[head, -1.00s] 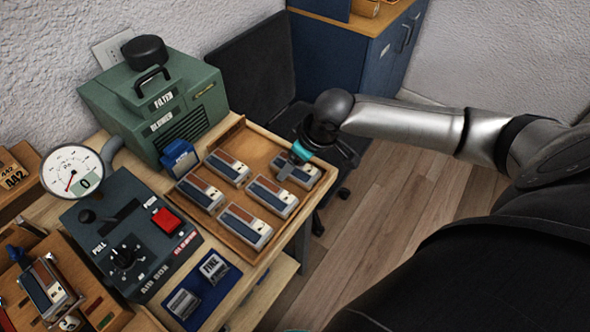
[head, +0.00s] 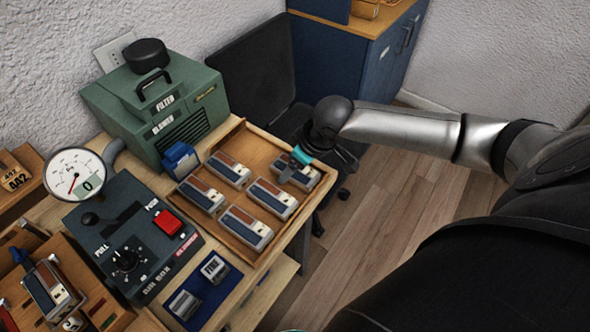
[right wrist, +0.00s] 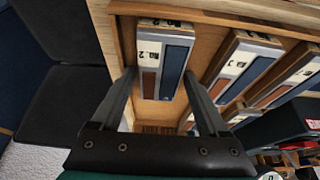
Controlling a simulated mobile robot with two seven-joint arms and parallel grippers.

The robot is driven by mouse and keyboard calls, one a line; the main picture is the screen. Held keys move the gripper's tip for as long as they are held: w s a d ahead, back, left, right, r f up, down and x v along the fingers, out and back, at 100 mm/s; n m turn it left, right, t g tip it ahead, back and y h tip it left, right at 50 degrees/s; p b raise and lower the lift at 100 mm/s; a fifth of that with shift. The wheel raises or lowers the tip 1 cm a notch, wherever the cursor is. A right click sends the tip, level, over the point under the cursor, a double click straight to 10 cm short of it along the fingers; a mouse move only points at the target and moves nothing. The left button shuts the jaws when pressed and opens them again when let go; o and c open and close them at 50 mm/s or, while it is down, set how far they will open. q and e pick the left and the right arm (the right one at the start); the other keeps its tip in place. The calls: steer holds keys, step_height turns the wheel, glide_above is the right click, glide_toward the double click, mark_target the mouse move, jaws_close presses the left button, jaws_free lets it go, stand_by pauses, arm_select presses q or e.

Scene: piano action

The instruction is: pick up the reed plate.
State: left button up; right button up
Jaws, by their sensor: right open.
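Several reed plates, brown and dark blue on pale metal bodies, lie in a wooden tray (head: 238,243) on the bench. My right gripper (head: 294,168) is over the plate at the tray's right corner (head: 305,180), partly covering it in the head view. In the right wrist view, this plate (right wrist: 165,70), marked "No. 2", lies between the two open fingers (right wrist: 160,78), one on each side. The fingers look apart from it; their exact height over the tray floor is hard to tell. Other plates (right wrist: 242,65) lie to the right. My left gripper is not in view.
A green blower box (head: 160,105) stands behind the tray. A small blue block (head: 181,157) is near the tray's back corner. A dark control box with a red button (head: 167,222) and a round gauge (head: 74,174) are at left. A dark chair (head: 252,75) stands beyond the bench.

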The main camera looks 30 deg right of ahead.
jaws_close()
stand_by(0.5)
